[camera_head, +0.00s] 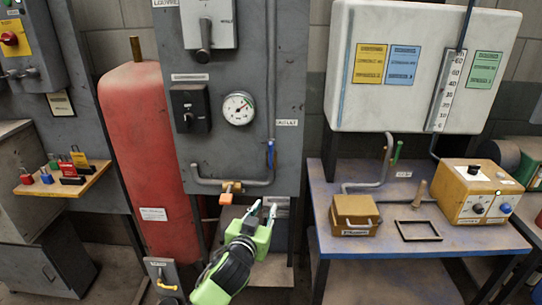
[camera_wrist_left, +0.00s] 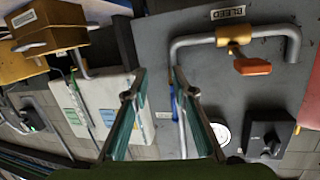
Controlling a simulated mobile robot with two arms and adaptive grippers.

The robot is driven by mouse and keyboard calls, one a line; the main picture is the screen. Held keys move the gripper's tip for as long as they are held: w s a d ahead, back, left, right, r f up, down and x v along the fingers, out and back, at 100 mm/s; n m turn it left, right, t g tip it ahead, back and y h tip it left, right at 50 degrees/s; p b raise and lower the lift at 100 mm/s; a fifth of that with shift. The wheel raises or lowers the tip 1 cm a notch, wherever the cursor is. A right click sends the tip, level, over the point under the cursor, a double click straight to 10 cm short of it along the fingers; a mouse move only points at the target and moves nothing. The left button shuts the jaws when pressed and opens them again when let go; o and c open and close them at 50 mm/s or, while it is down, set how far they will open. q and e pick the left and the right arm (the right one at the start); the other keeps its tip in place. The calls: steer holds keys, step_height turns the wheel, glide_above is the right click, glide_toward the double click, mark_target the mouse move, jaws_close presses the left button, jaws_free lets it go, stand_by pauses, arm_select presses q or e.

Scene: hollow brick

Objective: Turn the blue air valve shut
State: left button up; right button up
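The blue air valve handle (camera_head: 270,152) stands upright along the thin pipe at the right side of the grey panel (camera_head: 260,60), under a small label. In the left wrist view, which looks upside down, the blue handle (camera_wrist_left: 173,100) shows beside one finger, partly hidden by it. My left gripper (camera_head: 263,209) is open and empty, below the blue handle and apart from it in the head view. Its two green fingers (camera_wrist_left: 159,72) show spread in the wrist view. My right gripper is not in view.
An orange-handled brass valve (camera_head: 228,189) sits left of my gripper on the bent pipe. A red tank (camera_head: 145,150) stands left of the panel. To the right, a bench (camera_head: 350,243) holds a yellow box (camera_head: 356,212) and a control box (camera_head: 470,190) beneath a white tank (camera_head: 400,100).

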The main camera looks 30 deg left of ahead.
arm_select(q)
steer(key=n+t+y, duration=0.1)
steer(key=t, duration=0.1)
glide_toward(270, 155)
steer(key=v, duration=0.3)
steer(key=p+x, duration=0.2)
steer(key=x, duration=1.1)
steer(key=shift+w+a+p, duration=0.1)
steer(key=shift+w+p, duration=0.15)
steer(key=shift+p, duration=0.1)
jaws_close()
